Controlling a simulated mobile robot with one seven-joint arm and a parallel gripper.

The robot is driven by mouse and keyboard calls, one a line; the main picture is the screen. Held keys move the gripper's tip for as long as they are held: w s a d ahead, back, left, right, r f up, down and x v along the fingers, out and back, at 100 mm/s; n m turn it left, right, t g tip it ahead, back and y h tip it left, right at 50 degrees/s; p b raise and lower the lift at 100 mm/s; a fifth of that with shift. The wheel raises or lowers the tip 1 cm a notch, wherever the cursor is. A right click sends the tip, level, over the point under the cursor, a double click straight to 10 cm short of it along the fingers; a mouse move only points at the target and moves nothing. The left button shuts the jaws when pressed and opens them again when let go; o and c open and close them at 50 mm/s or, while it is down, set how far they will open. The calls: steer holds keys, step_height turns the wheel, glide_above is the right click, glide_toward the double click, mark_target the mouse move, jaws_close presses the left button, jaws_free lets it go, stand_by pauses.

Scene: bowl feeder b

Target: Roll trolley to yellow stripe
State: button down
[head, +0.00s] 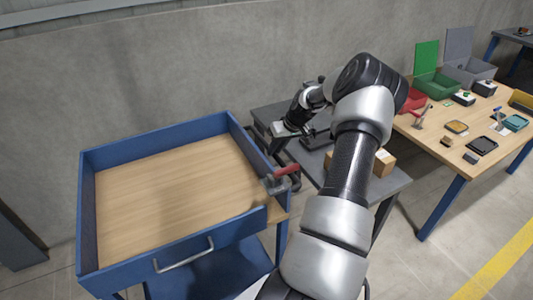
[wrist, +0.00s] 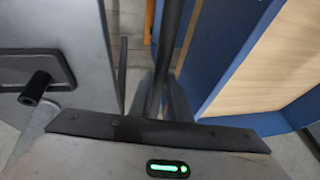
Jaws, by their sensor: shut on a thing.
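A dark grey trolley (head: 393,182) stands right of the blue-rimmed bench, partly hidden behind my arm. My gripper (head: 280,131) is at the trolley's left end, near the wall. In the wrist view my gripper (wrist: 160,100) is shut on a dark bar (wrist: 172,45), which looks like the trolley's handle. The bar runs between a grey panel and the blue bench. The yellow stripe (head: 500,262) is on the floor at the lower right, apart from the trolley.
The blue bench (head: 155,140) with a wooden top is close on the left, with a red-handled clamp (head: 283,178) at its edge. A cardboard box (head: 385,161) is on the trolley. A wooden table (head: 440,150) with bins stands at right. Floor before it is clear.

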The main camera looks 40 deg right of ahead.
steer(key=shift+s+d, duration=0.1)
steer(key=shift+d, duration=0.05)
steer(key=c, duration=1.6)
jaws_free()
steer(key=shift+c, duration=0.2)
steer(key=p+v, duration=0.2)
steer(key=v, duration=1.5)
steer(key=shift+r, duration=0.2)
